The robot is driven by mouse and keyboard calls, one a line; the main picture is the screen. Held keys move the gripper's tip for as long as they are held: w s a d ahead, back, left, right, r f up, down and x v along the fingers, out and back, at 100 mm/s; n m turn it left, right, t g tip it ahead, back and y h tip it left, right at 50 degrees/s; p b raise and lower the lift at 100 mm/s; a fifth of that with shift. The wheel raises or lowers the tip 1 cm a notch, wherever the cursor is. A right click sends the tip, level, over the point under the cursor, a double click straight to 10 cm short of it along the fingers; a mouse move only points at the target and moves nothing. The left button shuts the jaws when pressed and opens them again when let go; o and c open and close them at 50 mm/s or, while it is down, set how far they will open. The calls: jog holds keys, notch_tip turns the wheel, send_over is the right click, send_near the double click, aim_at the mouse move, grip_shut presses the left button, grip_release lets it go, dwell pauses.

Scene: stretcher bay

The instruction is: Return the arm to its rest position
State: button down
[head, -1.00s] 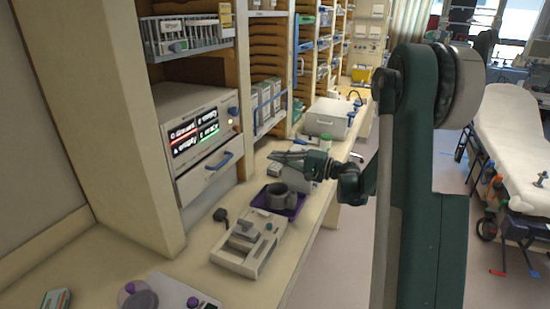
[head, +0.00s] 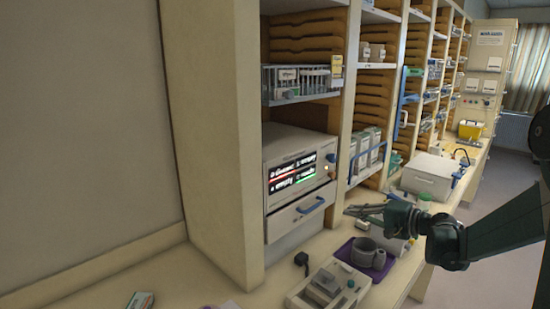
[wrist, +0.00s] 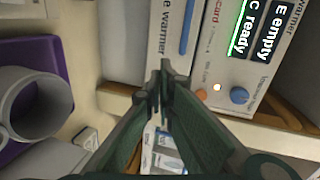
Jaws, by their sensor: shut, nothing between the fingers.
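My gripper (head: 364,211) is shut and empty. In the head view it points left, above the counter, at about the height of the warmer's drawer. In the wrist view the closed fingertips (wrist: 166,88) appear in front of the warmer (wrist: 215,50), whose display reads "ready" and "empty". My arm reaches in from the right edge of the head view. A grey mug (head: 369,252) stands on a purple tray (head: 348,250) below my gripper. The mug also shows at the left of the wrist view (wrist: 30,105).
The warmer (head: 292,158) with its blue-handled drawer (head: 296,216) sits in the shelving behind. A pale device (head: 328,286) is on the counter in front of the tray. A white box (head: 430,174) stands farther along. Open floor (head: 500,185) lies right of the counter.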

jog(key=s+a+n+g+h, duration=0.25)
jog(key=s+a, duration=0.25)
jog(key=s, duration=0.5)
jog(key=s+a+n+g+h, duration=0.1)
jog(key=s+a+h, duration=0.3)
jog(key=s, duration=0.7)
jog(key=s+d+f+n+h, duration=0.1)
jog(key=s+n+h, duration=0.1)
jog(key=s, duration=0.9)
jog(key=s+d+f+n+h, duration=0.1)
jog(key=s+f+n+h, duration=0.1)
jog(key=s, duration=0.9)
jog(key=shift+d+f, duration=0.15)
jog(key=shift+d, duration=0.1)
jog(key=shift+h, duration=0.25)
